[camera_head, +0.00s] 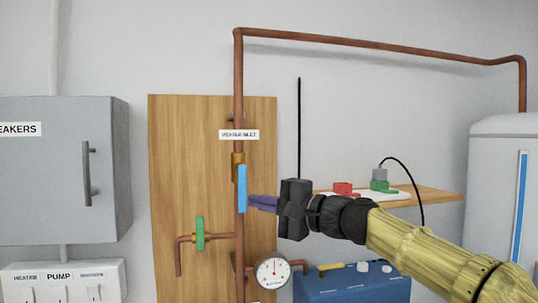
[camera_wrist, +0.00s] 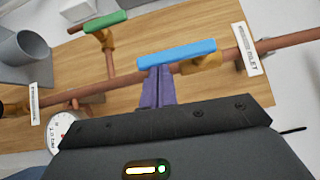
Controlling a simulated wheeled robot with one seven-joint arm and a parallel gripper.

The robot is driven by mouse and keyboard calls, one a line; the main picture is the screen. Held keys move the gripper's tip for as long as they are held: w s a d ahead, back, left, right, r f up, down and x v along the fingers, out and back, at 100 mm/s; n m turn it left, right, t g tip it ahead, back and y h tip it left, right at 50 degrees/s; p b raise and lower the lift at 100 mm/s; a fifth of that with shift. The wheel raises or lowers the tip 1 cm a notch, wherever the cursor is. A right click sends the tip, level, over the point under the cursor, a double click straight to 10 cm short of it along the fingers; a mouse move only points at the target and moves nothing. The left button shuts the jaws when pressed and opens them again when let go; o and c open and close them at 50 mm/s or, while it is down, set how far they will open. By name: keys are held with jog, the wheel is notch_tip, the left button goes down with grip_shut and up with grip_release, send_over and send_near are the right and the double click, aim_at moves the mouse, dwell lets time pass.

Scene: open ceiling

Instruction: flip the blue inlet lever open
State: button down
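The blue inlet lever (camera_head: 242,188) sits on a brass valve (camera_head: 238,160) on the vertical copper pipe, below a white label reading as an inlet. The lever hangs straight down, in line with the pipe. In the wrist view the blue lever (camera_wrist: 177,54) lies across the tips of my purple fingers. My gripper (camera_head: 252,203) comes from the right, with its tips at the lever's lower half. In the wrist view my gripper (camera_wrist: 156,72) has its fingers together and the lever is not between them. The tips look touching or very close; exact contact is unclear.
A green lever (camera_head: 200,233) stands upright on a side pipe to the left. A pressure gauge (camera_head: 272,271) is below. A blue box (camera_head: 350,284) with a yellow lever is lower right. A wooden shelf (camera_head: 440,196) with a power strip is behind my arm.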

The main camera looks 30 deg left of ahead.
jog(key=w+d+b, duration=0.2)
jog(key=d+b, duration=0.1)
jog(key=d, duration=1)
jog(key=shift+w, duration=0.1)
jog(key=shift+w+f, duration=0.1)
dwell(0.4)
